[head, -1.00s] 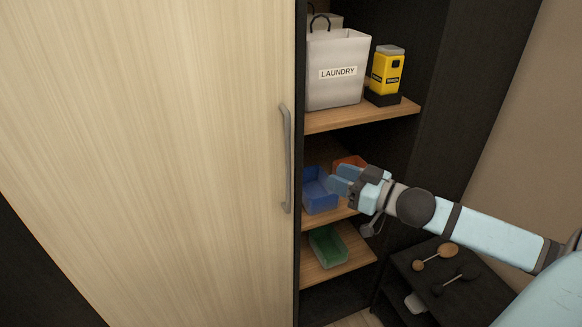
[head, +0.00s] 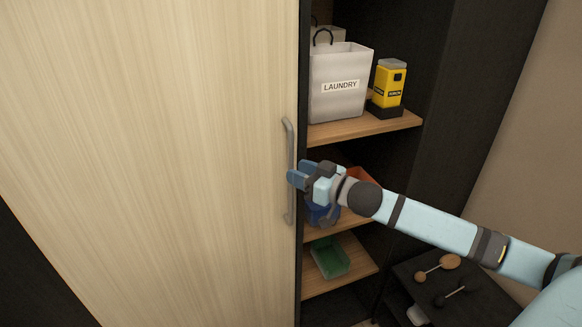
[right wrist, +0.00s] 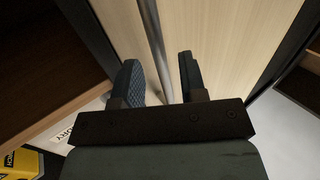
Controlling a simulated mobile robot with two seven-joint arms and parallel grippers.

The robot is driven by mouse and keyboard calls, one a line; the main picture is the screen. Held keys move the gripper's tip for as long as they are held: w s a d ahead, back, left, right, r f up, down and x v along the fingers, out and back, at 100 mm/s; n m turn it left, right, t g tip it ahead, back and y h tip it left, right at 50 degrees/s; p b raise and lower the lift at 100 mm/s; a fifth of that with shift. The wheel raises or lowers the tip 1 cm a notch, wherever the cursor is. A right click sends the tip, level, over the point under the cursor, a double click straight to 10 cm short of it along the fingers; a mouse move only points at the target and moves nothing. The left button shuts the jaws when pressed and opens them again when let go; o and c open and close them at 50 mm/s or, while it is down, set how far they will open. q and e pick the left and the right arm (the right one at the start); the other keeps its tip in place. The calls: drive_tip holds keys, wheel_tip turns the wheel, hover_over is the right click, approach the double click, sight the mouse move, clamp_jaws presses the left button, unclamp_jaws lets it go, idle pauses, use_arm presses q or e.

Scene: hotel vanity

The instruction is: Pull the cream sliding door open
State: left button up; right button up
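The cream sliding door (head: 150,160) fills the left of the head view, with its grey vertical bar handle (head: 288,140) near its right edge. In the right wrist view the door (right wrist: 220,40) and the handle (right wrist: 152,50) also show. My right gripper (head: 294,176) is at the middle of the handle in the head view. In the right wrist view its two fingers (right wrist: 160,80) are apart, with the handle running between them. A gap shows on the right side of the handle. My left gripper is not in view.
Right of the door is an open shelf unit with a white laundry bag (head: 340,85), a yellow item (head: 388,88), a blue bin (head: 322,213), an orange bin (head: 360,176) and a green bin (head: 330,258). A dark low table (head: 425,285) stands at the lower right.

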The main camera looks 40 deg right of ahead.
drive_tip(key=shift+x, duration=1.45)
drive_tip(key=shift+c, duration=0.5)
clamp_jaws()
